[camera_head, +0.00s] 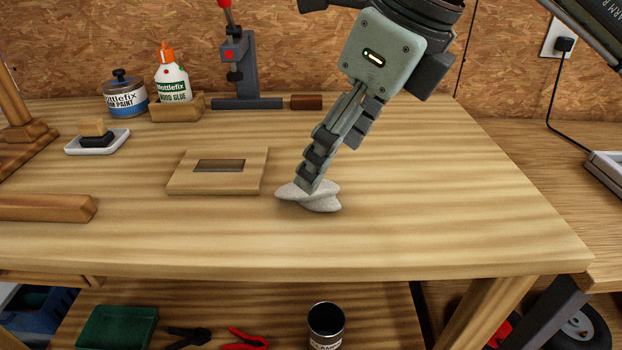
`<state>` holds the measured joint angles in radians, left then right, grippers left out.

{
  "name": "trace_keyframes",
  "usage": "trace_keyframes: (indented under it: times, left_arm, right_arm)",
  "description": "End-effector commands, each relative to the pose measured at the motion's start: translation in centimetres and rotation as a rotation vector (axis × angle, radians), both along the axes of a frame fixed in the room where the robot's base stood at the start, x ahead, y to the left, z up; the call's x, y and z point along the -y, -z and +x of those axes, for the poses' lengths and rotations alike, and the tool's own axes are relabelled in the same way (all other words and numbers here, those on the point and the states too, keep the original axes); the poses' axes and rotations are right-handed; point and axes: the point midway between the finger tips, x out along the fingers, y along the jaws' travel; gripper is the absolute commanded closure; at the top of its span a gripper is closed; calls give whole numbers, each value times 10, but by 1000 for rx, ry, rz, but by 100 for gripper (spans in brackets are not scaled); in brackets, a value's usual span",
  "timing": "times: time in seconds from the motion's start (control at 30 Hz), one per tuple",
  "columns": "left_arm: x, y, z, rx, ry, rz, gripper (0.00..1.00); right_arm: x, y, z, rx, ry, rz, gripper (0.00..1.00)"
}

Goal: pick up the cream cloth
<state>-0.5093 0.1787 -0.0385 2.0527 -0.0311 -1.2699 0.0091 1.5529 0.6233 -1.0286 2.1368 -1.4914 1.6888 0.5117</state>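The cream cloth (322,202) lies crumpled on the wooden workbench, right of a flat wooden block with a slot. It looks pale grey-white and is bunched around my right gripper's fingertips. My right gripper (308,186) comes down at a slant from the upper right. Its fingers look closed together, with cloth folds on both sides of the tips. The cloth still rests on the bench top. The very ends of the fingertips are hidden in the folds. My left gripper is not in view.
The slotted block (218,171) lies close left of the cloth. A glue bottle (172,84), paint tin (125,94), clamp tool (238,62) and white dish (98,142) stand farther back. A wooden bar (45,208) lies front left. The bench top right of the cloth is clear.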

Motion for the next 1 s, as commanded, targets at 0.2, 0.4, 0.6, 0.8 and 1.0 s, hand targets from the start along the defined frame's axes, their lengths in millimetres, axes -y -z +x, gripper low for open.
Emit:
trace_keyframes:
  times: [0.2, 0.4, 0.6, 0.8, 1.0]
  left_arm:
    - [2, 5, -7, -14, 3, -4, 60]
    - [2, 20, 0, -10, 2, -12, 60]
    - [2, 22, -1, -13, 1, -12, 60]
    - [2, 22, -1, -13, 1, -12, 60]
    - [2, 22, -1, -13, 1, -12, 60]
  right_arm:
    - [-9, 24, 6, -5, -4, 1, 23]
    - [-18, 51, 13, -5, -6, 3, 23]
    - [-20, 58, 15, -2, -6, 4, 23]
    - [-20, 58, 15, -3, -6, 4, 33]
    - [-20, 57, 15, -3, -5, 5, 58]
